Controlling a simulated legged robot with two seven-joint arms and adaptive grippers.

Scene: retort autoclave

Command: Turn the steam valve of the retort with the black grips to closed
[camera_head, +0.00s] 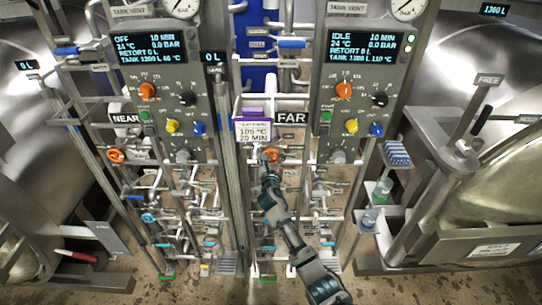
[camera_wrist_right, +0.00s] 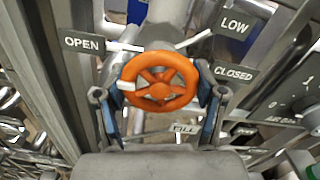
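An orange valve handwheel (camera_head: 271,155) sits on the pipes below the FAR sign (camera_head: 291,118). In the right wrist view the orange wheel (camera_wrist_right: 160,90) faces me, with its white mark at the left, on the side of the OPEN label (camera_wrist_right: 83,43). The CLOSED label (camera_wrist_right: 233,73) is to its right. My right gripper (camera_wrist_right: 160,112) is open, its blue-padded fingers on either side of the wheel, with small gaps visible. In the head view my right gripper (camera_head: 267,163) partly covers the wheel. My left gripper is out of view. A black grip (camera_head: 481,120) shows on the right retort.
The right control panel (camera_head: 365,80) reads IDLE, the left panel (camera_head: 160,85) OFF. Another orange wheel (camera_head: 116,156) sits by the NEAR sign (camera_head: 126,118). A red grip (camera_head: 75,256) shows at the left retort. Pipes and posts crowd the wheel; floor shows below.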

